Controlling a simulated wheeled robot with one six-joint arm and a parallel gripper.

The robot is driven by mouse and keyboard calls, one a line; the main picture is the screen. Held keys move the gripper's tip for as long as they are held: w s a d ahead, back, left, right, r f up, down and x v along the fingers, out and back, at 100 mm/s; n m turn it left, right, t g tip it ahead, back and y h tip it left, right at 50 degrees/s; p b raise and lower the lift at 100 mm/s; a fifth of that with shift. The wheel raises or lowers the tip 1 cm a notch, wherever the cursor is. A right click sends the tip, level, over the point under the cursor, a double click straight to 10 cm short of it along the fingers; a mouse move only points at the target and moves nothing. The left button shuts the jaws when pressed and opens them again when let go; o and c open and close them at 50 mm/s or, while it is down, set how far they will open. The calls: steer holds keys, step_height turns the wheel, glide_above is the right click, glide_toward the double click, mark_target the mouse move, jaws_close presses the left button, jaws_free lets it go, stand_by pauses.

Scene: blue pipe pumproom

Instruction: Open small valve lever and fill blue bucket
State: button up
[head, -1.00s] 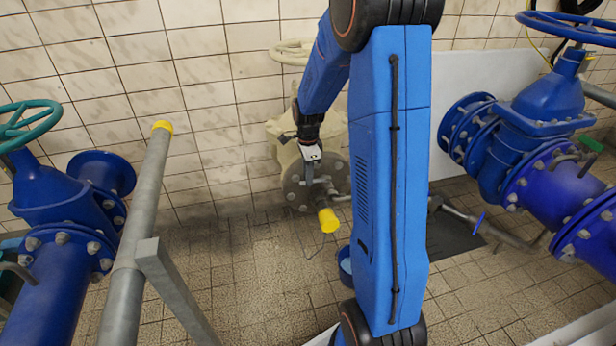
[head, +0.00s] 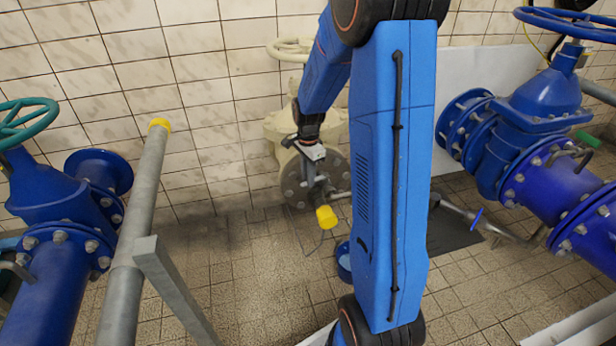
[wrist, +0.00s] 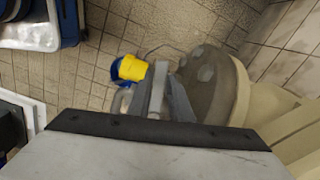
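My gripper (head: 315,180) points down in front of the cream valve's round bolted flange (head: 297,182), just above a yellow pipe cap (head: 326,217). In the wrist view its grey fingers (wrist: 160,90) are seen nearly edge-on beside the yellow cap (wrist: 132,68); I cannot tell their gap or whether they touch anything. The blue bucket (head: 344,262) stands on the floor, partly hidden behind my arm. In the wrist view the bucket (wrist: 116,70) lies mostly behind the cap. A small blue lever (head: 478,217) sits on the thin grey pipe at the right. I cannot tell whether another lever is hidden at my gripper.
A large blue valve with a teal handwheel (head: 25,118) stands at the left, beside a grey rail (head: 140,220) with a yellow end cap. Another large blue valve (head: 535,115) stands at the right. The tiled floor (head: 250,285) left of my arm is clear.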

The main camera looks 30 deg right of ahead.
steer(key=shift+o, duration=1.2)
step_height(320, 180, up, 17)
steer(key=shift+r, duration=0.2)
